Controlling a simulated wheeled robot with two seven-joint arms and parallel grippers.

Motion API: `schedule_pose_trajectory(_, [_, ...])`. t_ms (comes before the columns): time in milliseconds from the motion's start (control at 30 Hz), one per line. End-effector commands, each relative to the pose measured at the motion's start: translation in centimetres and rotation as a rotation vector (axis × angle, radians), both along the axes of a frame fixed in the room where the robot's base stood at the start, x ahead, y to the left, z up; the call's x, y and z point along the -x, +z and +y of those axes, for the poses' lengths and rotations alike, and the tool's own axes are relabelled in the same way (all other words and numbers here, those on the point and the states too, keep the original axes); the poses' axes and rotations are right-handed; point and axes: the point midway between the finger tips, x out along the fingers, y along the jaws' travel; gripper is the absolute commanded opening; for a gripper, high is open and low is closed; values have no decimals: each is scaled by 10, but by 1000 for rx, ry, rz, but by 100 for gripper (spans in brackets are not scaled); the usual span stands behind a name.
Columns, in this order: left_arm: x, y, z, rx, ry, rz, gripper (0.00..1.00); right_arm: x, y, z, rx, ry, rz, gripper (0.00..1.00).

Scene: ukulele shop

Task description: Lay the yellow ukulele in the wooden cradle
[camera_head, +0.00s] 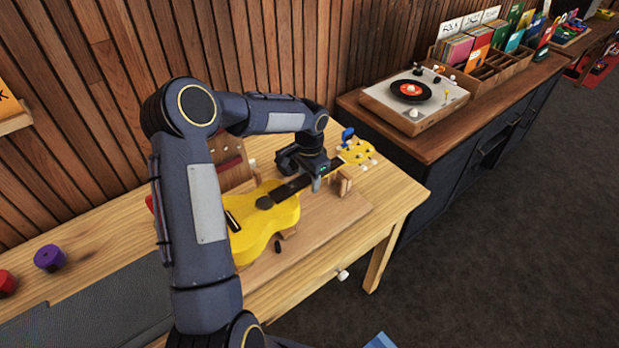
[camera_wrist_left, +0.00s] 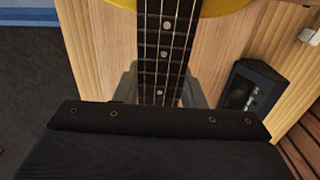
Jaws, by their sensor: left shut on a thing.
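The yellow ukulele (camera_head: 262,232) has its body toward the left and its neck pointing to the back right, with the yellow headstock (camera_head: 356,152) at the far end. My left gripper (camera_head: 316,180) is shut on its dark neck. In the left wrist view the fretted neck (camera_wrist_left: 166,45) runs between the fingers (camera_wrist_left: 160,92). The wooden cradle (camera_head: 325,218) is a flat board with a small upright support (camera_head: 345,182) by the neck. The ukulele is over the cradle; I cannot tell whether it rests on it. My arm hides part of the body. My right gripper is not in view.
The light wooden table (camera_head: 400,195) has a grey mat (camera_head: 90,322) and a purple spool-like item (camera_head: 48,258) at left. A dark box (camera_wrist_left: 252,88) stands near the neck in the left wrist view. A record player (camera_head: 413,98) sits on a separate counter. A wood-slat wall stands behind.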

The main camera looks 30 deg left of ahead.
Motion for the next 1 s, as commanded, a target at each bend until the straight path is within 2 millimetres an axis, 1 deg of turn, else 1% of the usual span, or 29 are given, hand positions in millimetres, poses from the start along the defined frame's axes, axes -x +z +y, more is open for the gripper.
schedule_pose_trajectory(100, [0, -5, 0, -1, 0, 0, 0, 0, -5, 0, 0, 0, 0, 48])
schedule_pose_trajectory(567, [0, -6, 0, 0, 0, 0, 0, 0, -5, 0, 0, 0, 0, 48])
schedule_pose_trajectory(1000, [0, -26, 0, 0, -1, 1, 0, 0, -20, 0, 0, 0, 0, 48])
